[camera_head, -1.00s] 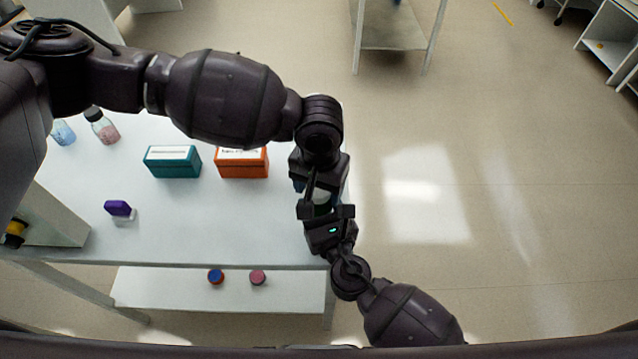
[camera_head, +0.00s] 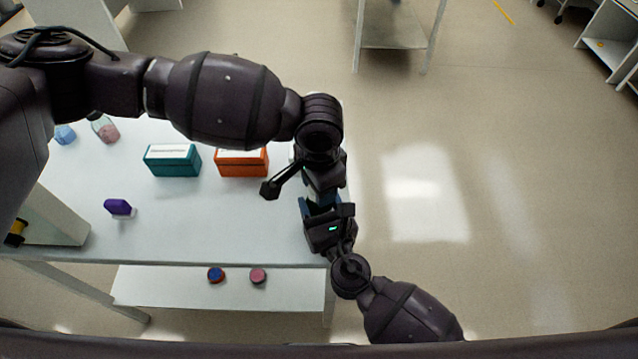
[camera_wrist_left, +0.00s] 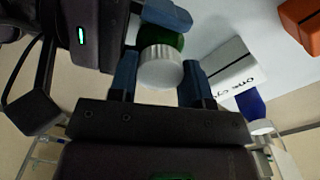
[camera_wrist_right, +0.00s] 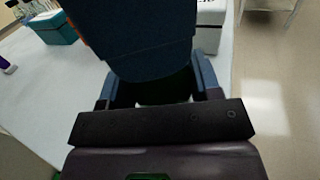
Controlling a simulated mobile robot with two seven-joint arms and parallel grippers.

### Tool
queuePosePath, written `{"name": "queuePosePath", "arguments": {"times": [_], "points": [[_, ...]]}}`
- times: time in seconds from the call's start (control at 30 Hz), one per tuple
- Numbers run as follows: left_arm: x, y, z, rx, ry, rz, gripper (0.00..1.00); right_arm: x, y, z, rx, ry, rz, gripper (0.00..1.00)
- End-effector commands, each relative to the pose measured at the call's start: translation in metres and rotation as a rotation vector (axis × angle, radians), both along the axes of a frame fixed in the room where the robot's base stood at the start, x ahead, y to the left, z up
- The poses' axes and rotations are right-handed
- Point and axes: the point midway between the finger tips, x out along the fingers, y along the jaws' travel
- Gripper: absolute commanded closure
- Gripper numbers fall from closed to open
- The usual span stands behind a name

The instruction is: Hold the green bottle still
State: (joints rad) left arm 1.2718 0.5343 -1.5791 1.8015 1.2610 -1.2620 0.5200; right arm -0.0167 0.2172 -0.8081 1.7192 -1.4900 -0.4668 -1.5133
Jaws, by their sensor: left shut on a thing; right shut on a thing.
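The green bottle (camera_wrist_left: 173,41) shows in the left wrist view as a small dark green part behind its white cap (camera_wrist_left: 160,68). My left gripper (camera_head: 322,190) is shut on the white cap, with a blue fingertip on either side of it. My right gripper (camera_head: 325,212) is shut on the green bottle just below. In the right wrist view, my left gripper's blue finger covers most of the bottle. In the head view, my grippers hide the bottle at the right end of the white table.
An orange box (camera_head: 241,164) and a teal box (camera_head: 172,162) stand on the white table (camera_head: 200,225), left of my grippers. A purple-topped item (camera_head: 118,207) and two small bottles are further left. A lower shelf (camera_head: 190,295) bears two round caps. Open floor lies right.

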Motion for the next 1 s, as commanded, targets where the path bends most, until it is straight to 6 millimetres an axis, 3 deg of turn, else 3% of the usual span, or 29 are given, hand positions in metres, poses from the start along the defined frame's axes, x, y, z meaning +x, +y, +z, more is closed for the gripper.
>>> {"name": "queuePosePath", "arguments": {"times": [0.7,0.87,0.9,1.0], "points": [[0.0001,0.0000,-0.0006,0.001,0.000,-0.985,0.84,-0.0001,-0.0001,-0.0001,0.000,0.000,0.000,1.00],[0.0002,0.0001,-0.0006,0.001,0.000,-0.983,0.84,-0.0001,-0.0001,-0.0001,0.000,0.000,0.000,1.00],[0.0002,0.0001,-0.0006,0.001,0.000,-0.982,0.49,-0.0001,-0.0001,-0.0001,0.000,0.000,0.000,1.00],[0.0001,0.0000,-0.0006,0.001,0.000,-0.982,0.34,-0.0001,-0.0001,-0.0001,0.000,0.000,0.000,1.00]]}}
